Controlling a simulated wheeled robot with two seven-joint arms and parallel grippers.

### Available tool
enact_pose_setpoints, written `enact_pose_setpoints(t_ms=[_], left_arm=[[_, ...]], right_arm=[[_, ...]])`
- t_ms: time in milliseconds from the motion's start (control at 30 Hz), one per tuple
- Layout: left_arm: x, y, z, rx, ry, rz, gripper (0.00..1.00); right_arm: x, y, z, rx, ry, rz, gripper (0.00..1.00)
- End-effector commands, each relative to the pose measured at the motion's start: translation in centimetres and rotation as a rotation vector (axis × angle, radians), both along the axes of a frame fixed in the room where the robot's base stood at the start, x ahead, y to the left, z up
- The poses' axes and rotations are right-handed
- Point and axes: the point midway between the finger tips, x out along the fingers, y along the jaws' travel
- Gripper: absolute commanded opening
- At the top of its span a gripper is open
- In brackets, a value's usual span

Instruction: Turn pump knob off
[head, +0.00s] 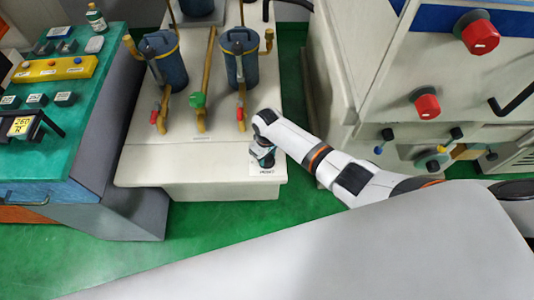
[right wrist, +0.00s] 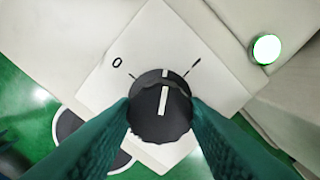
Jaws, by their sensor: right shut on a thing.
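The pump knob (right wrist: 158,118) is black and round with a white pointer line. It sits on a white plate (right wrist: 215,75) with a 0 at the upper left and a tick mark at the upper right. The pointer is between the two marks, pointing nearly straight up in the right wrist view. My right gripper (right wrist: 160,108) is shut on the knob, one teal finger on each side. In the head view my right gripper (head: 262,157) is at the front right of the pale cabinet and mostly hides the knob. My left gripper is not in view.
Blue filter canisters (head: 240,58) with yellow pipes and red and green valve handles stand on the pale cabinet (head: 190,178). A machine with red knobs (head: 426,105) stands to the right. A teal workbench (head: 60,150) is at left. A lit round lamp (right wrist: 266,48) is near the plate.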

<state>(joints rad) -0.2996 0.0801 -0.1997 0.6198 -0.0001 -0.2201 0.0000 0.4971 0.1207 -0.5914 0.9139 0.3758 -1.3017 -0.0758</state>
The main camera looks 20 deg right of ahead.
Motion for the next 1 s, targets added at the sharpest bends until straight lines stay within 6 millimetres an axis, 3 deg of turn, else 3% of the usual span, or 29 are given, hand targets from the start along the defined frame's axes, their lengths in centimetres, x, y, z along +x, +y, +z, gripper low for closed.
enact_pose_setpoints(t_ms=[700, 1000], left_arm=[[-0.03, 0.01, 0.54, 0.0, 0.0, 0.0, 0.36], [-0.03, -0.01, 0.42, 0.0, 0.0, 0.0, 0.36]], right_arm=[[0.06, -0.01, 0.01, 0.001, -0.001, 0.672, 0.17], [0.08, -0.03, 0.0, 0.001, -0.001, 0.879, 0.17]])
